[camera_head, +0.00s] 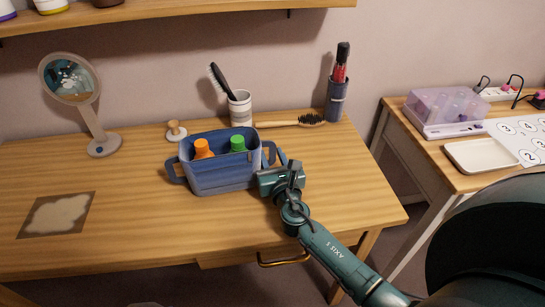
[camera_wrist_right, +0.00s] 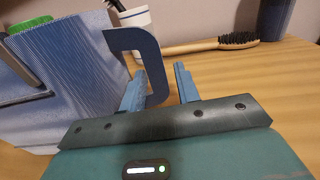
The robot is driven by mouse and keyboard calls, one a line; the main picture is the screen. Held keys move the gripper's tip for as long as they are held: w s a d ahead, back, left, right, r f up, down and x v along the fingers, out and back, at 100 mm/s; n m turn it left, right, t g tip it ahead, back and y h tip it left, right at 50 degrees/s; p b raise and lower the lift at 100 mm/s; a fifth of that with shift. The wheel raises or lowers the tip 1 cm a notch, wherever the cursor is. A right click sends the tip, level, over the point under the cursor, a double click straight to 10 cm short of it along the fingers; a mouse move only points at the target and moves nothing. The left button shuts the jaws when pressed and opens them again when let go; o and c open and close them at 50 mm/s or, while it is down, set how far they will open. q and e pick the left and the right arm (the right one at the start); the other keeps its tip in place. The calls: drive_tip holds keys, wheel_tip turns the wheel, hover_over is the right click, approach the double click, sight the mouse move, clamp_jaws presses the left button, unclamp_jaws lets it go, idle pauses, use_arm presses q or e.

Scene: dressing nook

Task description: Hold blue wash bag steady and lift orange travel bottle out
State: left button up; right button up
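The blue wash bag (camera_head: 222,178) stands upright on the wooden table, with a loop handle at each side. The orange travel bottle (camera_head: 203,149) is inside at the left, its orange top showing above the rim and its lower part hidden. A green-topped bottle (camera_head: 238,144) is beside it, and its green cap shows in the right wrist view (camera_wrist_right: 22,93). My right gripper (camera_head: 279,160) is at the bag's right handle. In the right wrist view its fingers are open (camera_wrist_right: 160,80), with the handle's outer bar (camera_wrist_right: 151,60) between them and a gap to the right finger. My left gripper is not in view.
Behind the bag are a cup with a black brush (camera_head: 240,108), a wooden brush (camera_head: 290,122) and a dark holder (camera_head: 336,100). A wooden-knobbed item (camera_head: 176,131) and a mirror (camera_head: 103,145) stand left. A square mat (camera_head: 58,214) lies front left. The table's front middle is clear.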

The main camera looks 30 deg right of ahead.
clamp_jaws()
idle(0.3)
idle(0.6)
